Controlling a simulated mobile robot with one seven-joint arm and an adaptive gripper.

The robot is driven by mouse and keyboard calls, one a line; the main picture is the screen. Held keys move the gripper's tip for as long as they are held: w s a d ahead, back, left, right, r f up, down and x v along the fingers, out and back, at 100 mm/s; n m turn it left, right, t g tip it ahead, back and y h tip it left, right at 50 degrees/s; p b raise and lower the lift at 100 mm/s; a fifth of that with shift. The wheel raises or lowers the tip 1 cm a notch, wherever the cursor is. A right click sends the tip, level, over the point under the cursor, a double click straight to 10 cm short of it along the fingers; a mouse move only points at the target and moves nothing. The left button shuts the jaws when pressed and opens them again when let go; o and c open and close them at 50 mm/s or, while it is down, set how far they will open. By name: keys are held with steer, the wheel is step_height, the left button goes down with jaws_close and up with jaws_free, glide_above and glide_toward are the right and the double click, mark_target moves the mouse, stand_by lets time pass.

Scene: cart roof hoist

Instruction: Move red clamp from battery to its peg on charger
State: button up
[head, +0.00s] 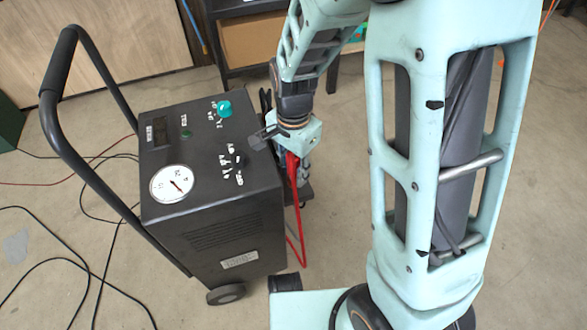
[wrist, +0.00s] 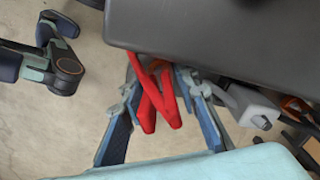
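The charger (head: 225,215) is a black wheeled box with a gauge, knobs and a push handle, left of my arm in the head view. My gripper (head: 299,165) points down at its right side. In the wrist view, the two blue fingers of my gripper (wrist: 160,100) are part-way closed, one on each side of the red clamp (wrist: 152,112), with their tips close against it. A red cable (head: 300,237) hangs in a loop below it. The charger's dark edge (wrist: 220,40) is just beyond the clamp. The peg and the battery cannot be made out clearly.
A grey block with a bolt (wrist: 252,107) and orange parts lie right of the fingers in the wrist view. Black cables (head: 75,250) lie on the floor left of the charger. A dark shelf with a cardboard box (head: 255,40) stands behind.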

mark_target(293, 155)
steer(key=shift+o, duration=0.8)
steer(key=shift+r, duration=0.2)
step_height(293, 155, up, 12)
steer(key=shift+f, duration=0.15)
